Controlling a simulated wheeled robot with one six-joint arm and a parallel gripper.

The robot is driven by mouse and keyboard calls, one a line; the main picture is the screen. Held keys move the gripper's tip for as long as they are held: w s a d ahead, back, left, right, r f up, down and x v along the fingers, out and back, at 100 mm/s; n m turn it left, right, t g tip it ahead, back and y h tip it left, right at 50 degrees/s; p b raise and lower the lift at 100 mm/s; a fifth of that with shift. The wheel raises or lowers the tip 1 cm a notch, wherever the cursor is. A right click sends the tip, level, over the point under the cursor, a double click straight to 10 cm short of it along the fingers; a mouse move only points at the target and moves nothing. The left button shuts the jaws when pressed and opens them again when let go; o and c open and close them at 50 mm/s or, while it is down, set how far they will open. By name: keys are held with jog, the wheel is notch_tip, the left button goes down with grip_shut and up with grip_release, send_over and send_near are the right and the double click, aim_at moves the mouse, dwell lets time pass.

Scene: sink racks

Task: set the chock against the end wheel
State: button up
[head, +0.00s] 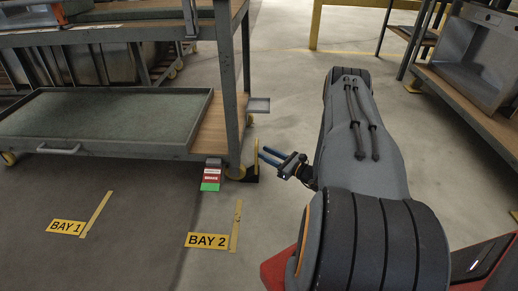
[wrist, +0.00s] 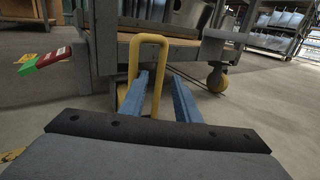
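The chock (head: 251,174) is a dark block with an upright yellow handle, on the floor at the right end of the rack in the head view. The end wheel (head: 236,171) is directly left of it; I cannot tell whether they touch. My gripper (head: 261,153) has blue fingers spread apart, pointing left with tips close to the handle. In the wrist view the yellow handle loop (wrist: 150,38) stands at the blue fingers (wrist: 158,88), one upright showing in the gap between them. The fingers do not look closed on it. The block is hidden there.
The grey-framed rack (head: 229,85) carries a green-lined tray (head: 110,115). A red and green tag (head: 211,178) hangs near the end wheel. Floor labels read BAY 1 (head: 66,226) and BAY 2 (head: 207,240). Another rack (head: 470,105) stands right; the floor between is clear.

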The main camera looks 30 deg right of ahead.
jog(key=p+v, duration=0.2)
jog(key=v, duration=0.5)
dwell(0.4)
